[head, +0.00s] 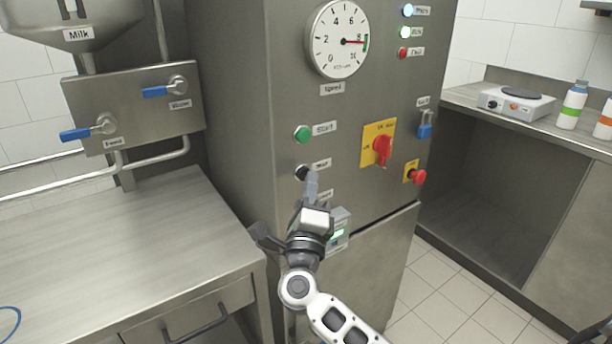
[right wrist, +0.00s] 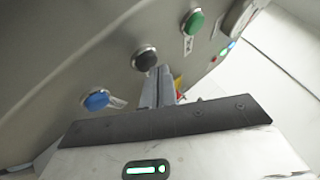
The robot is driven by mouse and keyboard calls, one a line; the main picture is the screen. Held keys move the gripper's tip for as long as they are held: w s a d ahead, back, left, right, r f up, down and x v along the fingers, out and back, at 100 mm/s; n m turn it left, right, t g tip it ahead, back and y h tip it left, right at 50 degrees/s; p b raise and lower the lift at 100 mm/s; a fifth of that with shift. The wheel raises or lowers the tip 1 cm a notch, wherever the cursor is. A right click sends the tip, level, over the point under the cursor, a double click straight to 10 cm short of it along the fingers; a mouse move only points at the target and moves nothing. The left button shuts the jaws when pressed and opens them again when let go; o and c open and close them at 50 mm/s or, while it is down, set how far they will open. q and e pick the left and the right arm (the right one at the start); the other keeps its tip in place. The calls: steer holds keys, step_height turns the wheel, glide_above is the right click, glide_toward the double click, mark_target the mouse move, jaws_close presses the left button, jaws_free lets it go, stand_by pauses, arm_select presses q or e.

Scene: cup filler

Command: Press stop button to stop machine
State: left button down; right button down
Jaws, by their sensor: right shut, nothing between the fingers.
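The black stop button (head: 302,172) is on the front of the steel machine cabinet, below the green start button (head: 302,133). Its label is partly blurred. My right gripper (head: 311,184) is shut and empty, with its fingertips just beside and slightly below the black button. In the right wrist view the shut fingers (right wrist: 158,84) point at the panel close to the black button (right wrist: 145,60); I cannot tell whether they touch it. The green button (right wrist: 194,22) shows above it and a blue button (right wrist: 96,101) below it.
A yellow-backed red rotary switch (head: 382,149), a red emergency button (head: 418,177) and a blue padlock (head: 425,128) are right of the buttons. A round gauge (head: 337,40) is above. A steel table (head: 110,240) stands at the left, a counter with a hot plate (head: 515,102) at the right.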

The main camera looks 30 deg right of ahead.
steer(key=shift+w, duration=0.3)
steer(key=shift+s, duration=0.15)
stand_by(0.4)
steer(key=shift+s, duration=0.6)
steer(key=shift+s+p, duration=0.1)
steer(key=shift+p, duration=0.25)
steer(key=s, duration=0.2)
steer(key=s+p, duration=0.1)
steer(key=s, duration=0.2)
steer(key=shift+s+d+p, duration=0.3)
steer(key=shift+s, duration=0.1)
steer(key=shift+a, duration=0.1)
